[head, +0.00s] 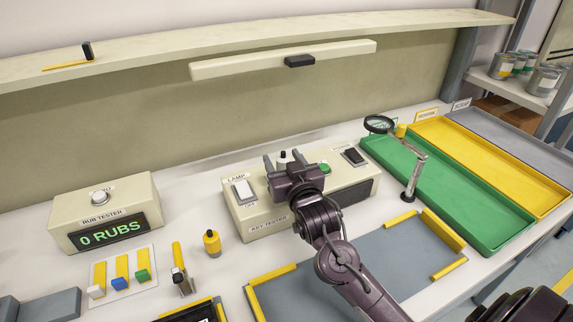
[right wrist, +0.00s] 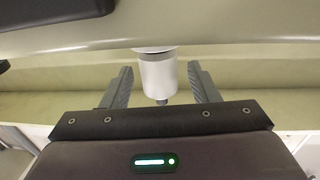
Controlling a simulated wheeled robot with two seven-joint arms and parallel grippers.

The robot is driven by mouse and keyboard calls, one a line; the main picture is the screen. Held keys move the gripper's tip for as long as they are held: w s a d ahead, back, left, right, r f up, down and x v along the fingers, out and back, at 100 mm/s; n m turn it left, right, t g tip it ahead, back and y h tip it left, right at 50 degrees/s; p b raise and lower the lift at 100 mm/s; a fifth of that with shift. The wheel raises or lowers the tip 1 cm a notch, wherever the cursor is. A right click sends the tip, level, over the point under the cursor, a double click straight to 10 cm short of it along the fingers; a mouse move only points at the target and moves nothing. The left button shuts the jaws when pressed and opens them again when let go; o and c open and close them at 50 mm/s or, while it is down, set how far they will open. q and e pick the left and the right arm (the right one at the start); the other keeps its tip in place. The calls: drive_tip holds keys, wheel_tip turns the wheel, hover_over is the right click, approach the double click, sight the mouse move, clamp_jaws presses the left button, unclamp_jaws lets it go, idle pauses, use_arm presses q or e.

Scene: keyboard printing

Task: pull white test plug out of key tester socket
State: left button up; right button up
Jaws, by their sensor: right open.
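The key tester (head: 255,214) is a beige box on the table in the middle of the head view, with a lamp switch, a green button and a black rocker switch. My right gripper (head: 283,164) is over its top, open, with a finger on each side of a small plug (head: 283,155). In the right wrist view, the white plug (right wrist: 158,78) stands between the two open fingers of the right gripper (right wrist: 160,85), with a gap on both sides. Its dark tip points toward the gripper's palm. The socket is hidden.
A rub tester (head: 70,220) showing 0 RUBS stands at the left. A yellow bottle (head: 212,243) stands left of the key tester. A magnifier on a stand (head: 411,185) is close on the right, before green (head: 470,205) and yellow (head: 500,165) trays.

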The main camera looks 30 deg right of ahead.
sight(283, 157)
drive_tip(key=c, duration=1)
drive_tip(key=o, duration=0.3)
clamp_jaws()
use_arm(q)
drive_tip(key=shift+s, duration=0.35)
drive_tip(key=shift+a, duration=0.1)
use_arm(e)
drive_tip(key=shift+r, duration=0.1)
